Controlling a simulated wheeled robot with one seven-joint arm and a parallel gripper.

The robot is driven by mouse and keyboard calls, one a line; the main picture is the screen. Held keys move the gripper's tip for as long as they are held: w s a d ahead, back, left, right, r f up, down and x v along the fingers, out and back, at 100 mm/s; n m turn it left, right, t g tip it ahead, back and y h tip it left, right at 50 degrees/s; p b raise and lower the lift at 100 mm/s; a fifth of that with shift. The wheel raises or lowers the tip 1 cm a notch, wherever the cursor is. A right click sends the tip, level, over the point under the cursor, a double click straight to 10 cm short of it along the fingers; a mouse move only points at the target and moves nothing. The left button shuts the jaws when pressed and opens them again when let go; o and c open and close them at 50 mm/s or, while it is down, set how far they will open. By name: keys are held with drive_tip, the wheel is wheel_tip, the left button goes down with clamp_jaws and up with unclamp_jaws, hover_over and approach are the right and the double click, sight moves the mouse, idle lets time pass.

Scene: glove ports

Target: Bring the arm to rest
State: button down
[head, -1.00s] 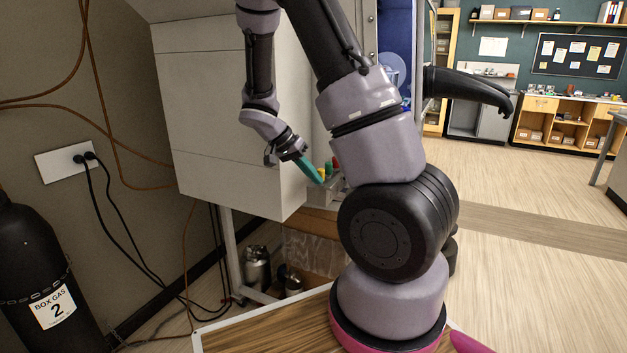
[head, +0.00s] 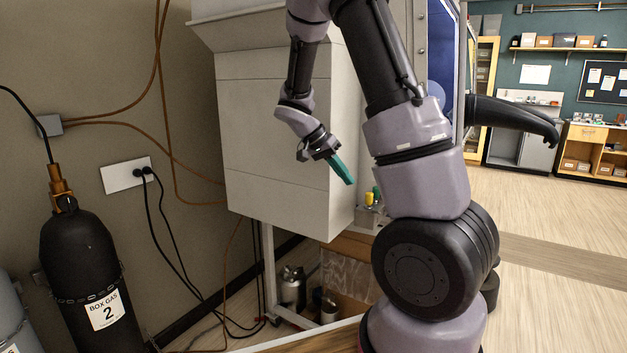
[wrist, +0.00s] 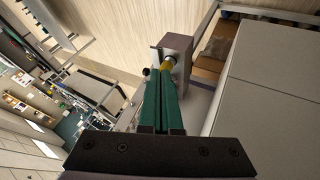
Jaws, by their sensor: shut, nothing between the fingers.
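My gripper (head: 342,168) has green fingers and hangs at the end of my bent arm, in front of the grey-white cabinet of the glove box (head: 285,130). Its fingers point down and to the right in the head view. In the wrist view the green fingers (wrist: 161,105) lie side by side, closed with nothing between them. A small grey box with a yellow knob (head: 369,198) stands just right of the fingertips in the head view. I cannot tell the exact gap between them.
A black gas cylinder (head: 85,270) marked "BOX GAS 2" stands at the left by the wall. Cables run from a wall outlet (head: 126,175). A black glove (head: 510,118) sticks out at the right. The floor at right is open.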

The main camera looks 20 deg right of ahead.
drive_tip(key=s+a+r+n+t+y, duration=0.3)
drive_tip(key=s+a+r, duration=0.3)
drive_tip(key=s+r, duration=0.3)
drive_tip(key=s+a+r+n+t+y, duration=0.4)
drive_tip(key=s+a+r+t+y, duration=0.2)
drive_tip(key=s+r, duration=0.3)
drive_tip(key=shift+s+a+r+n, duration=0.15)
drive_tip(key=shift+s+a+n, duration=0.15)
drive_tip(key=shift+s, duration=0.1)
